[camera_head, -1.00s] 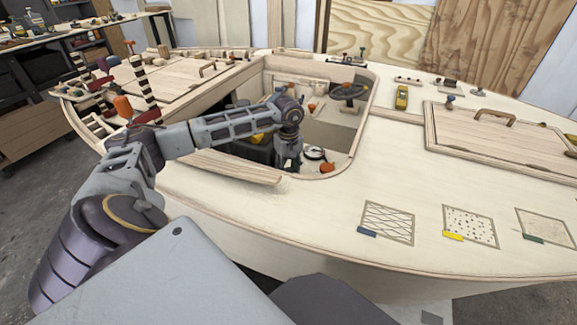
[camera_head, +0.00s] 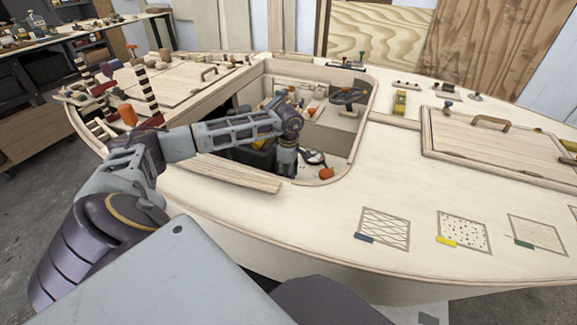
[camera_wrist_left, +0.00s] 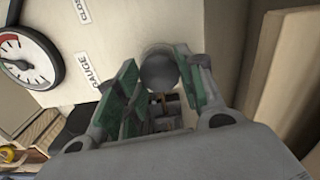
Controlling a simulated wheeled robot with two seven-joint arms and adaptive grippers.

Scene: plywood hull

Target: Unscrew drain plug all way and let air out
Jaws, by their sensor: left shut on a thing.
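My left arm reaches down into the open cockpit, and its gripper (camera_head: 286,168) is low inside, its fingertips hidden in the head view. In the left wrist view the green-padded fingers of my left gripper (camera_wrist_left: 160,88) are shut around a grey, round-headed piece (camera_wrist_left: 158,70), which looks like the drain plug. Its threads and seat are hidden. My right gripper is not in view.
A dark steering wheel (camera_head: 350,96) and an orange object (camera_head: 326,173) are inside the cockpit. A wooden hatch (camera_head: 500,140) lies on the right deck.

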